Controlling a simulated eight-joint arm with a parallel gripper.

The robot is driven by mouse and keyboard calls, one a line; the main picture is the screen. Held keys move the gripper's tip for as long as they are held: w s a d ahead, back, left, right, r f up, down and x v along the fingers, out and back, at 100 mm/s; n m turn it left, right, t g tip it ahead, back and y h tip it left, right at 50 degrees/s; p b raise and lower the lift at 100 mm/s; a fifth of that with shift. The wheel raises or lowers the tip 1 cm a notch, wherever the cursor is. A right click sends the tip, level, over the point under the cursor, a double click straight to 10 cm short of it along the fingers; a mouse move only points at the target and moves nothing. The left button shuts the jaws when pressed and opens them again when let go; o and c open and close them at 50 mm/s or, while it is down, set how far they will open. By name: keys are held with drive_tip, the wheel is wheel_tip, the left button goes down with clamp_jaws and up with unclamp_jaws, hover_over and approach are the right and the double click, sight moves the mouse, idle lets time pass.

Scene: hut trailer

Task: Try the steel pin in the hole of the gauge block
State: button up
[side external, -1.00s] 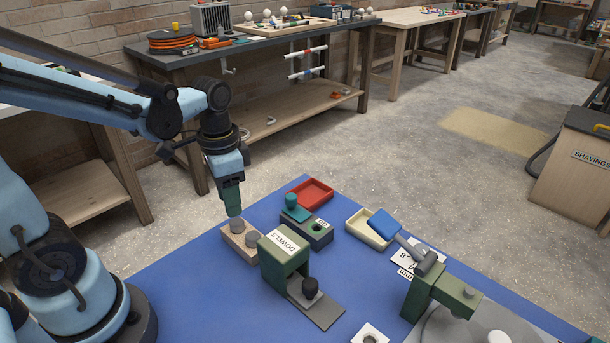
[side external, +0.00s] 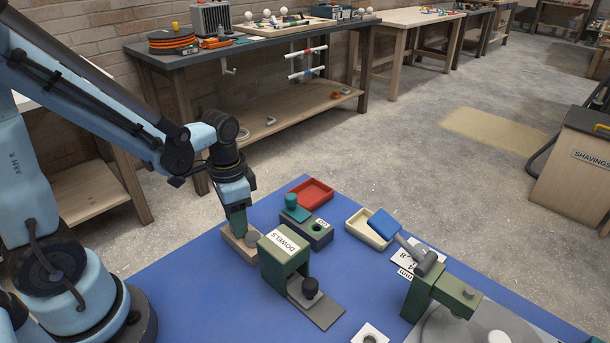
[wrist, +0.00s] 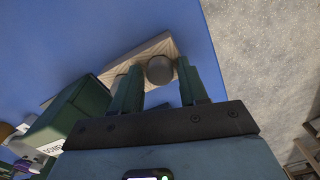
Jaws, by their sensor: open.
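A wooden block (side external: 236,248) holds grey steel pins. One grey pin (side external: 252,239) shows beside my gripper (side external: 239,231) in the side view; another is hidden behind the gripper. In the wrist view, my gripper (wrist: 158,72) points down at the wooden block (wrist: 160,48), its two green fingers apart on either side of a grey pin (wrist: 159,69). I cannot tell whether either finger touches it. The gauge block (side external: 318,236), dark with a round hole and a white label, sits beyond the dowel stand. The hole looks empty.
A green stand labelled DOWELS (side external: 283,262) is close on the right of the wooden block.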

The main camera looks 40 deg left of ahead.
clamp_jaws()
drive_tip(key=shift+r, duration=0.1)
